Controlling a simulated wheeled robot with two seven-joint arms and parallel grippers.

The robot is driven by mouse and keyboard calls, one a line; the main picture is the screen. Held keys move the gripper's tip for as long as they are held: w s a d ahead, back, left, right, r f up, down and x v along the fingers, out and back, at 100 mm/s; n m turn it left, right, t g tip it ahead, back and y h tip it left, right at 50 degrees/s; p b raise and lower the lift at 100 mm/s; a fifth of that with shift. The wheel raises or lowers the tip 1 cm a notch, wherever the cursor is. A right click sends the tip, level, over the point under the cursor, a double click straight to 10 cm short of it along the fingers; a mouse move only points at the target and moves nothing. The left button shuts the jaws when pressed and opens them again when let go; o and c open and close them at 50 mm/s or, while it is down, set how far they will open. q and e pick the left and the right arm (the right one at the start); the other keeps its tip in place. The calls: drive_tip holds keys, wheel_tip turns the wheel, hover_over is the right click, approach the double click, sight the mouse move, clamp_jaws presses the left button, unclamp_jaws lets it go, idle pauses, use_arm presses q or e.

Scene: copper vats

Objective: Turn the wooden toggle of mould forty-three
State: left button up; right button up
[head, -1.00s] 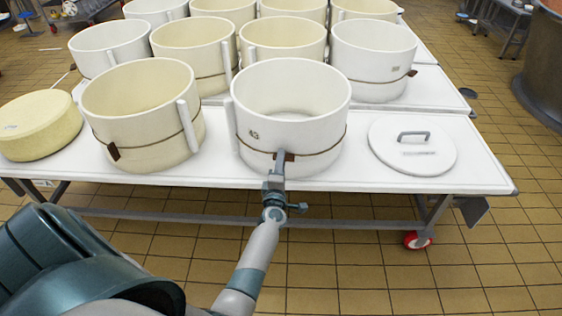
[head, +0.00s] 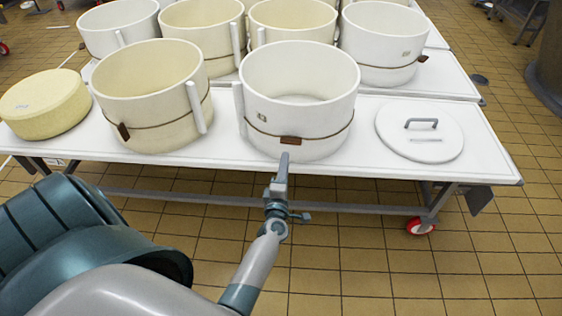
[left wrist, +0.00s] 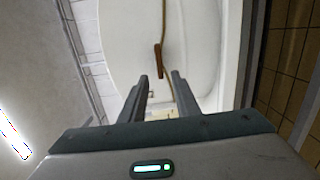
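In the left wrist view the toggle (left wrist: 158,61) sits just beyond the fingertips, in line with the cord. My left gripper (head: 284,156) points at the toggle from just in front and below, apart from it. In the left wrist view its fingers (left wrist: 160,80) are spread with nothing between them. My right gripper is out of view.
A cream mould (head: 150,95) with its own toggle stands to the left, a cheese wheel (head: 45,103) beyond it. A lid (head: 420,132) lies on the white table (head: 225,150) to the right. More moulds stand behind. The floor in front is clear.

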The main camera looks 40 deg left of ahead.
use_arm(q)
drive_tip(key=v, duration=0.8)
drive_tip(key=shift+f, duration=0.1)
drive_tip(key=s+d+f+m+g+h, duration=0.25)
drive_tip(key=d+f+m+h, duration=0.25)
drive_tip(key=d+f+m, duration=0.4)
drive_tip(key=s+d+f+m+g+h, duration=0.1)
drive_tip(key=s+d+f+m+h, duration=0.45)
drive_tip(key=f, duration=0.65)
drive_tip(key=s+d+f+m+g, duration=0.1)
drive_tip(key=s+f+m+g, duration=0.5)
drive_tip(key=s+f+m, duration=0.5)
drive_tip(key=s+f, duration=0.4)
drive_tip(key=shift+s+d+m, duration=0.3)
drive_tip(key=shift+s+m, duration=0.05)
